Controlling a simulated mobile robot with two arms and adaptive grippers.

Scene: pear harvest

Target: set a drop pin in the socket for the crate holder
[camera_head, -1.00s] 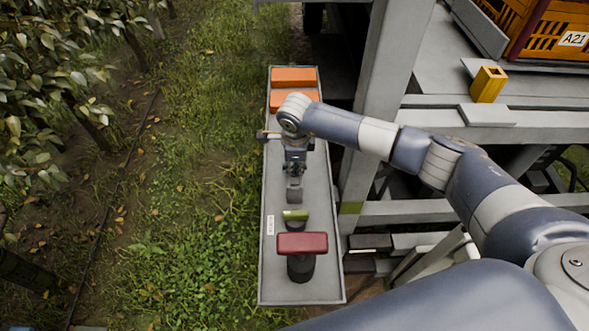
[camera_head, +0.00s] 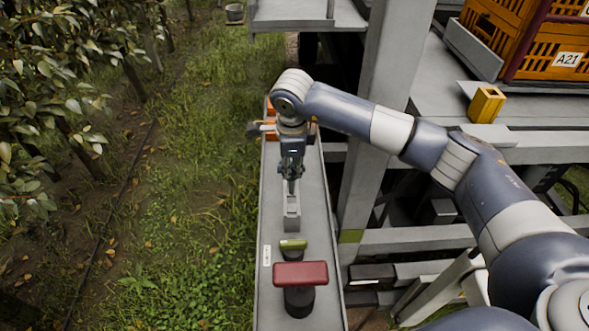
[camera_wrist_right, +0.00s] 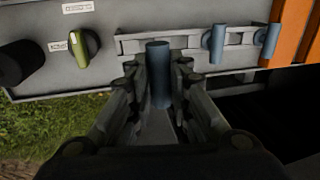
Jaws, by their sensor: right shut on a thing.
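My right gripper (camera_head: 290,182) is over the grey pin rack (camera_head: 291,218) on the long tray. In the right wrist view my right gripper (camera_wrist_right: 157,95) is shut on a blue-grey cylindrical drop pin (camera_wrist_right: 159,70), upright between its fingers. Whether the pin's lower end is clear of the rack cannot be told. Two more blue pins, one nearer (camera_wrist_right: 217,43) and one farther right (camera_wrist_right: 268,40), stand in the rack. A yellow square socket (camera_head: 487,104) with an open top stands on the grey platform at the right. My left gripper is not in view.
The tray (camera_head: 265,290) also carries a red-topped handle (camera_head: 300,274), a green knob (camera_head: 293,245) and orange blocks (camera_wrist_right: 298,35). A grey post (camera_head: 383,110) rises between tray and platform. An orange crate (camera_head: 545,40) labelled A21 sits behind the socket. Grass and trees lie left.

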